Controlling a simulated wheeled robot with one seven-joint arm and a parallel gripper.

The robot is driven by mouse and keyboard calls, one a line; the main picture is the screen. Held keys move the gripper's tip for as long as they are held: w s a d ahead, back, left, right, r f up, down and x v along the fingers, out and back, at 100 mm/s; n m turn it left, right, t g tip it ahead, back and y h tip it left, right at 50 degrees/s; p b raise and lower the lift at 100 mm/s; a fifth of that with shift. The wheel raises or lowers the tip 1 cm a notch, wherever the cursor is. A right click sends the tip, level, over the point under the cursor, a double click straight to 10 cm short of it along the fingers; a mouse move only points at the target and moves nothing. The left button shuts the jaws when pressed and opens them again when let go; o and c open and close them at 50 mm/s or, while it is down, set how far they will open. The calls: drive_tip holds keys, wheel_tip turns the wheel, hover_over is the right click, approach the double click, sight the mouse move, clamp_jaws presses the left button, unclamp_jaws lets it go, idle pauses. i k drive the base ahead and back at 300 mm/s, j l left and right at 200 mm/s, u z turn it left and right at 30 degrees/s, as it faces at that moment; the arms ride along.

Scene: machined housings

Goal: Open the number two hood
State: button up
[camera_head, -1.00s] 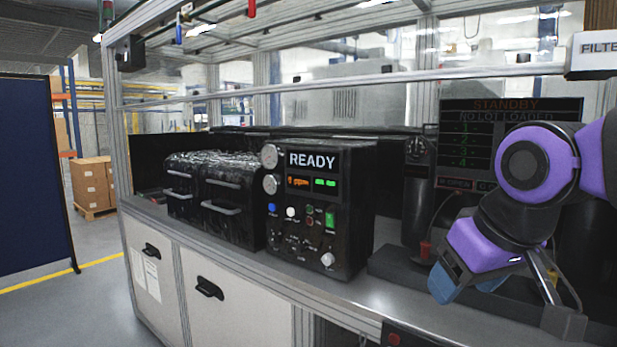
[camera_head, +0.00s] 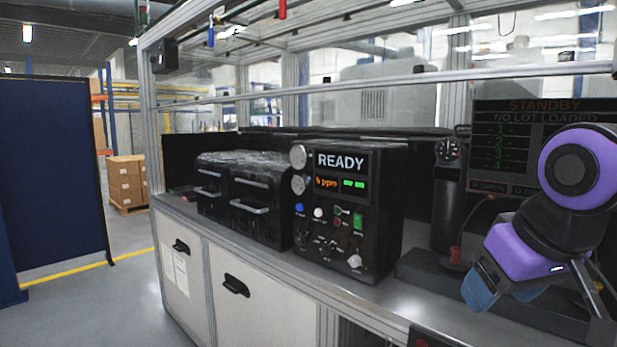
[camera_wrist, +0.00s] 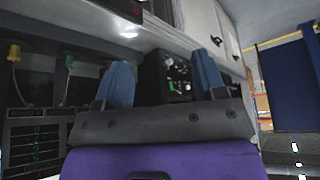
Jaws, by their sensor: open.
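Two black hoods stand side by side on the bench, a left one (camera_head: 210,188) and a right one (camera_head: 260,205). Each has light grey bar handles on its front, and both look shut. I see no readable number on either, so I cannot tell which is number two. My gripper (camera_head: 490,290) is at the right of the head view, well to the right of the hoods and apart from them, pointing down. In the wrist view its two blue fingers (camera_wrist: 163,75) stand wide apart with nothing between them. The hoods cannot be made out there.
A black control box (camera_head: 345,215) reading READY stands just right of the hoods. A STANDBY screen (camera_head: 530,150) and a dark gauge post (camera_head: 450,195) are near my arm. A metal rail (camera_head: 400,83) crosses above the bench. Floor at left is free before a blue partition (camera_head: 50,170).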

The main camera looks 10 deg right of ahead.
sight(260, 186)
drive_tip(key=i+j+u, duration=0.15)
drive_tip(key=i+j, duration=0.15)
drive_tip(key=i, duration=0.15)
drive_tip(key=i+j+u, duration=0.1)
drive_tip(key=i, duration=0.35)
drive_tip(key=i+j+u, duration=0.15)
drive_tip(key=i+j, duration=0.15)
drive_tip(key=i, duration=0.2)
drive_tip(key=i+j+u, duration=0.15)
drive_tip(key=i, duration=0.35)
